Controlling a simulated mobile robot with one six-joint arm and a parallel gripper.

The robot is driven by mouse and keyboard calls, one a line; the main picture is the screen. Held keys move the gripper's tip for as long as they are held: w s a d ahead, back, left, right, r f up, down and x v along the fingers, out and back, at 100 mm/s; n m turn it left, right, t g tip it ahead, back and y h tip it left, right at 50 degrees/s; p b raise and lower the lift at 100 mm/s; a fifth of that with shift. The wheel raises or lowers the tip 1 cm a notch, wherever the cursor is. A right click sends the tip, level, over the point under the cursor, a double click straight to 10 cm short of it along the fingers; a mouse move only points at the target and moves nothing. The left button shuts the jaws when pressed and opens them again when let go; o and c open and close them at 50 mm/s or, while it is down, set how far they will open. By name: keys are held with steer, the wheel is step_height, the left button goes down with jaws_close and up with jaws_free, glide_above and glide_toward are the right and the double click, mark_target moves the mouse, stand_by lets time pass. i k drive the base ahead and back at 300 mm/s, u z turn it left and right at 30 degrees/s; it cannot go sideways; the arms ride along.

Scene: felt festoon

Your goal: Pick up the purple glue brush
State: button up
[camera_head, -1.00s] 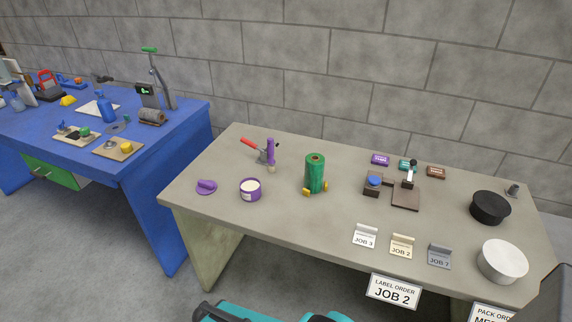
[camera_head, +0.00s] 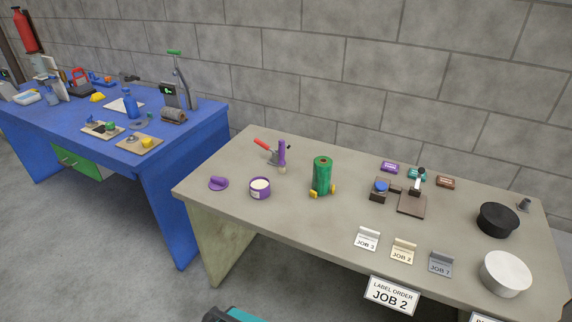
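The purple glue brush (camera_head: 282,153) stands upright near the back left of the beige table (camera_head: 300,222), with its pale bristle end down. A red-handled tool (camera_head: 266,147) is right beside it on the left, partly behind it. A purple tub with pale contents (camera_head: 260,188) stands in front of the brush, and a flat purple lid (camera_head: 218,183) lies to its left. My gripper is not in view.
A green roll on a yellow-footed stand (camera_head: 322,177) is right of the brush. A stamp device (camera_head: 400,195), job cards (camera_head: 404,250), a black bowl (camera_head: 498,219) and a white bowl (camera_head: 506,273) stand farther right. A blue table (camera_head: 205,118) is at left.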

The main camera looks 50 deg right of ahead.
mark_target(281, 163)
steer(key=u, duration=0.1)
steer(key=i, duration=0.9)
steer(key=z, duration=0.05)
